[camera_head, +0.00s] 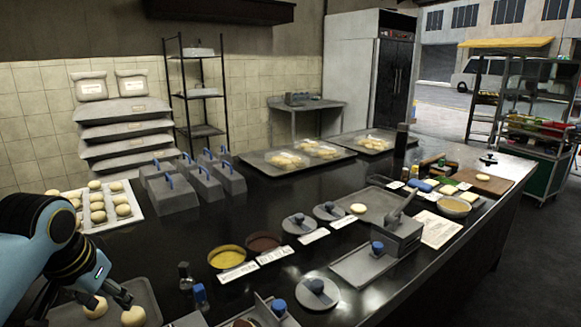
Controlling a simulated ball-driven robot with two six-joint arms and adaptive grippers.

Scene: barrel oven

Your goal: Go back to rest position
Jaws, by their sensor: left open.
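My left arm comes in from the left edge, blue with a black wrist. My left gripper (107,299) points down over a grey tray (150,292) at the bottom left of the head view, and its fingers are apart. Two pale dough balls lie on this tray: one dough ball (95,308) is under and beside the fingers, and another dough ball (133,317) is just right of them. I cannot tell whether a finger touches either ball. My right gripper is not in view.
A white tray of several buns (136,213) and grey boxes with blue handles (172,195) stand behind the gripper. Bowls, including one with yellow filling (228,258), and lidded containers stand to the right. The dark counter (165,247) has bare room between them.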

